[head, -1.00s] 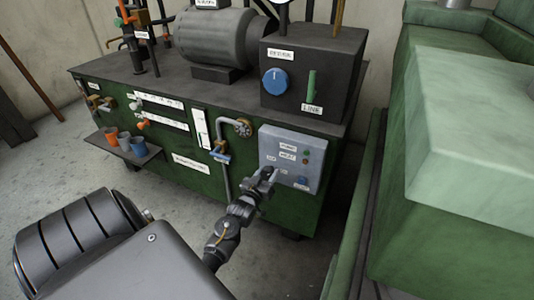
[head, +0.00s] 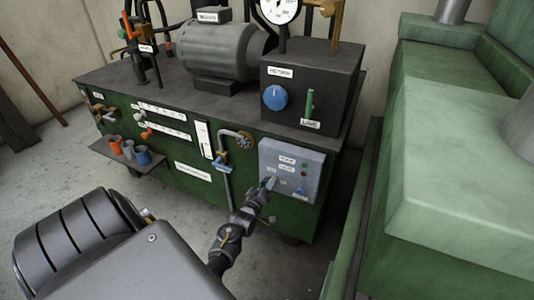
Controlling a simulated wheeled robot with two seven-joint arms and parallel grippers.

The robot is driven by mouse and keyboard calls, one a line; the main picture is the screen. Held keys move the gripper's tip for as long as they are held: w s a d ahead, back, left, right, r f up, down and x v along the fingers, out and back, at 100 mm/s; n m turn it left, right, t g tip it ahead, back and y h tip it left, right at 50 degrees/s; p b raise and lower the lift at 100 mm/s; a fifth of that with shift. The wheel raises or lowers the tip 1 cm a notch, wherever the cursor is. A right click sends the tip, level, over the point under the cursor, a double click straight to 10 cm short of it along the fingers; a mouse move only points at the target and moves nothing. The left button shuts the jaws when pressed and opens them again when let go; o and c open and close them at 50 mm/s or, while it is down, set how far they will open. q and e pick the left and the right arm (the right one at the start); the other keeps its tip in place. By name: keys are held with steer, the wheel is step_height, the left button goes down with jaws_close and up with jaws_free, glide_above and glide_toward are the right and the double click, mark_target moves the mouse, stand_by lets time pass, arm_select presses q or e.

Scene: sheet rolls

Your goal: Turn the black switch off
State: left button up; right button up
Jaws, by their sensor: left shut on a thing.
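The grey control panel (head: 312,172) is on the front right of the green machine. My left gripper (head: 270,184) reaches up from below to the lower left part of this panel. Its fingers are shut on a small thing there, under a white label. This fits the black switch, but the fingers hide it, so I cannot see its position. My right gripper is not in view.
A black box with a blue knob (head: 275,97) and a green lever (head: 310,103) stands on the machine top beside a grey motor (head: 215,52). A shelf with cups (head: 143,155) juts out at left. A large green block (head: 460,190) stands close on the right.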

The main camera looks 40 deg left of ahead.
arm_select(q)
steer(key=shift+n, duration=0.3)
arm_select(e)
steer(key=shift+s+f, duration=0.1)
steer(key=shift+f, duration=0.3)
arm_select(q)
steer(key=o, duration=1)
steer(key=p+v, duration=0.1)
steer(key=v, duration=0.9)
steer(key=shift+s, duration=0.35)
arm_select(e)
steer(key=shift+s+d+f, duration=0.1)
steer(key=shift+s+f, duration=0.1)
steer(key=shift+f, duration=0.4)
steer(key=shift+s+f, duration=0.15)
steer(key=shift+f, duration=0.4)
